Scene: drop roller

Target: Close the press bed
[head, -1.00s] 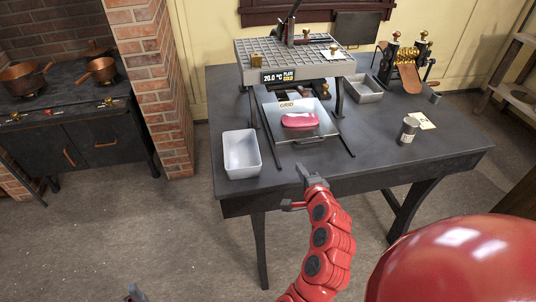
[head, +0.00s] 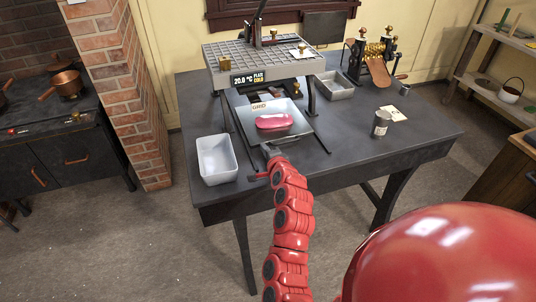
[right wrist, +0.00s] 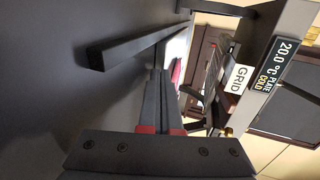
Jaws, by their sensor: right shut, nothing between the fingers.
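The press bed (head: 299,124) is a flat metal tray drawn out on two dark rails in front of the press. A pink block (head: 274,122) lies on it. The press (head: 262,63) has a grey gridded plate and a display reading 20.0 °C, PLATE COLD. My right gripper (head: 270,150) is shut and empty, at the front edge of the bed near its left half. I cannot tell whether it touches the bed. In the right wrist view its closed fingers (right wrist: 160,100) point toward the bed and the GRID label. My left gripper is out of view.
A white tray (head: 216,160) stands left of the rails. A metal tin (head: 334,86) sits right of the press, with a brass roller machine (head: 374,58) beyond it. A small can (head: 381,123) stands on the right. The table's (head: 345,160) front right is clear.

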